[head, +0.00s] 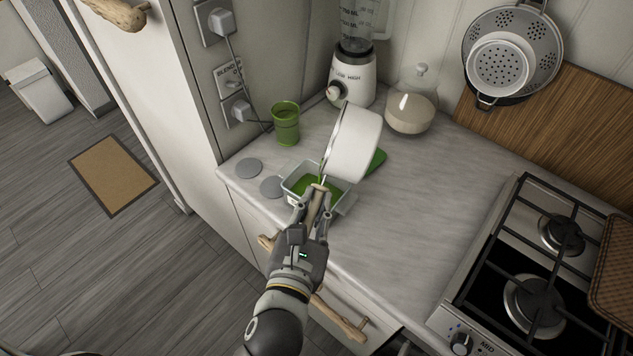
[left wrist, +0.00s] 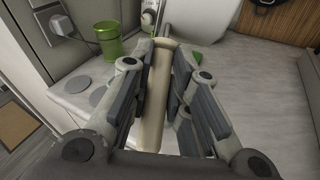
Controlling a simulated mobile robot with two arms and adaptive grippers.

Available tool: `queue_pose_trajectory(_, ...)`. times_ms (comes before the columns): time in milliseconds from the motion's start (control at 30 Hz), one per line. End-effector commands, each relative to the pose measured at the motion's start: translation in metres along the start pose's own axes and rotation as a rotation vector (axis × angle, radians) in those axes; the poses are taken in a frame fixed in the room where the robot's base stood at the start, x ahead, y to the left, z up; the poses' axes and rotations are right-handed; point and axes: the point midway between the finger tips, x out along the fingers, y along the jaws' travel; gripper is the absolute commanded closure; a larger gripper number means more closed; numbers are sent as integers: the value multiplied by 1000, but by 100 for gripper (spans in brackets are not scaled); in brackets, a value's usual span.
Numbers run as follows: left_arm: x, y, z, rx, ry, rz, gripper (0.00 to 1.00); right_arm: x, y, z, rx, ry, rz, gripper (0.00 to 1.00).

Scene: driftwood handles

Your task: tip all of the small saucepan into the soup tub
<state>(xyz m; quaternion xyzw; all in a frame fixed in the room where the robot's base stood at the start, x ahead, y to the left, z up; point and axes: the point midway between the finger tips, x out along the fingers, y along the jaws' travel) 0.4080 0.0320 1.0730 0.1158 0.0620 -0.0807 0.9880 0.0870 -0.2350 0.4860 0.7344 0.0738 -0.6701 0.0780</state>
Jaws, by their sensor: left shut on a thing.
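The small saucepan (head: 355,143) is white with a pale wooden handle. It is tipped steeply on its side, its opening facing left, above the soup tub (head: 346,204). The tub is a pale rectangular container on the counter with green content showing inside. My left gripper (head: 315,196) is shut on the saucepan's handle, in front of the tub and partly hiding it. In the left wrist view the handle (left wrist: 155,100) runs between the fingers, and the pan's white body (left wrist: 208,18) shows beyond. The inside of the pan is hidden. My right gripper is not in view.
A green cup (head: 286,124) and two grey discs (head: 249,168) lie left of the tub. A flat green thing (head: 377,160) shows behind the pan. A blender (head: 352,80) and glass jar (head: 410,108) stand behind. The hob (head: 530,270) is right; counter between is clear.

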Motion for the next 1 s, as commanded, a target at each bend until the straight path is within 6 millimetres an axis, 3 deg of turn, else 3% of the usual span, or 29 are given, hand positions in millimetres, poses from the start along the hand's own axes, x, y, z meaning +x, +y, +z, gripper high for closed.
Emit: queue_pose_trajectory(1000,0,6,3,-112,-4,-17,100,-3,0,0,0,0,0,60)
